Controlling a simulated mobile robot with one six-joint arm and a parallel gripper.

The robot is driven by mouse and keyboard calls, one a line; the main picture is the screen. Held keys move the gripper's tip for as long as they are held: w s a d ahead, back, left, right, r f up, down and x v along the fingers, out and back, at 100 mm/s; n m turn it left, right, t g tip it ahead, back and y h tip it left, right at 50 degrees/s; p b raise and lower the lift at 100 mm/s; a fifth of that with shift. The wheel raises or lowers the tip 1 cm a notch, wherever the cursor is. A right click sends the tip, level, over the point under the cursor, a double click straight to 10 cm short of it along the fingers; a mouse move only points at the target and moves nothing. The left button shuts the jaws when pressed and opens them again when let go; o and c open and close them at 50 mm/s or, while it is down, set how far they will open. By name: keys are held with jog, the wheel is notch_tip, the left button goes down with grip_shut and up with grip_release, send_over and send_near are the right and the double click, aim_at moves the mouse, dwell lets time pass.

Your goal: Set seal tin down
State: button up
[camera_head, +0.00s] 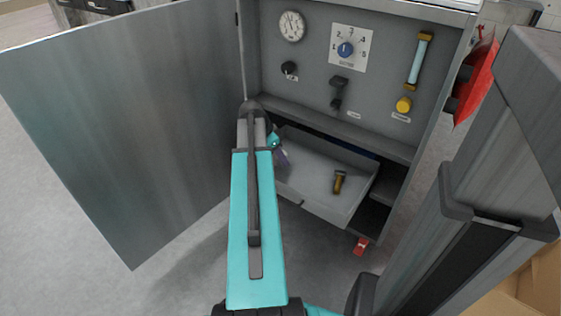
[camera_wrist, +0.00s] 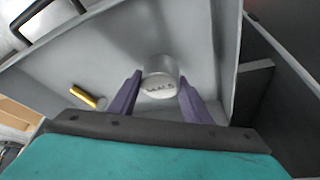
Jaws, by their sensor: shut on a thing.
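The seal tin (camera_wrist: 159,78), a small grey metal cylinder with dark lettering on its pale end, is between the two purple fingers of my gripper (camera_wrist: 160,83) in the wrist view. My gripper is shut on it. In the head view my gripper (camera_head: 282,158) reaches into the left part of the pulled-out grey drawer (camera_head: 315,180), and the arm hides the tin there. The drawer floor (camera_wrist: 105,55) lies behind the tin in the wrist view. I cannot tell whether the tin touches it.
A brass-coloured fitting (camera_head: 339,182) lies in the drawer's right part; it also shows in the wrist view (camera_wrist: 88,96). The cabinet's control panel (camera_head: 330,90) stands above the drawer. The open door (camera_head: 130,120) is at left. Drawer floor between gripper and fitting is clear.

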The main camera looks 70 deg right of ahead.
aim_at(280, 162)
jog(key=shift+f+b, duration=0.5)
jog(key=shift+f, duration=1.3)
jog(key=shift+f, duration=0.15)
jog(key=o, duration=1.1)
jog(key=p+v, duration=0.3)
jog(key=v, duration=0.9)
jog(key=shift+w, duration=0.1)
